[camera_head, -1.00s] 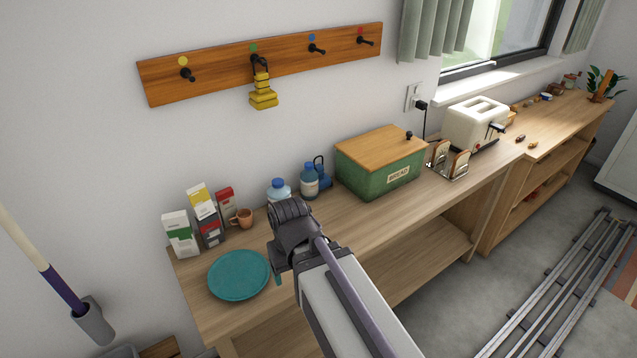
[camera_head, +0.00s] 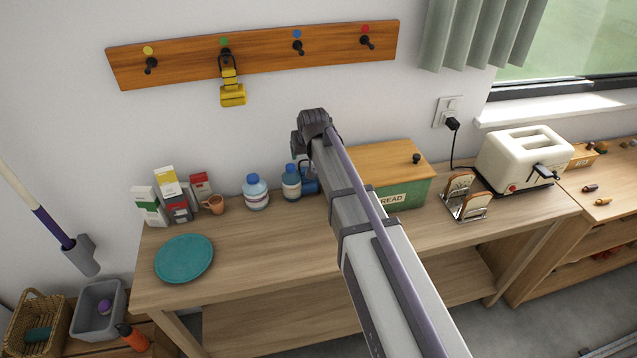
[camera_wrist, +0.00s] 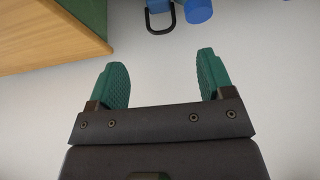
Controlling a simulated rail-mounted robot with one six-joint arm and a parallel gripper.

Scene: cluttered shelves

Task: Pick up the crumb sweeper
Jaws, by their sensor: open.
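A yellow tool (camera_head: 232,94) with a black loop hangs from the hook under the green dot on the wall board. A blue tool (camera_head: 309,184) with a loop handle stands on the counter beside the bread box, partly hidden by my arm. Its black loop shows at the top edge of the wrist view (camera_wrist: 160,27). I cannot tell for certain which one is the crumb sweeper. My gripper (camera_wrist: 165,72) is open and empty, its green fingers apart before the white wall. In the head view my gripper (camera_head: 312,124) is above the counter, right of and below the yellow tool; its fingers are hidden there.
The green bread box (camera_head: 412,192) stands right of the blue tool, partly behind my arm. Two bottles (camera_head: 256,194) stand to its left.

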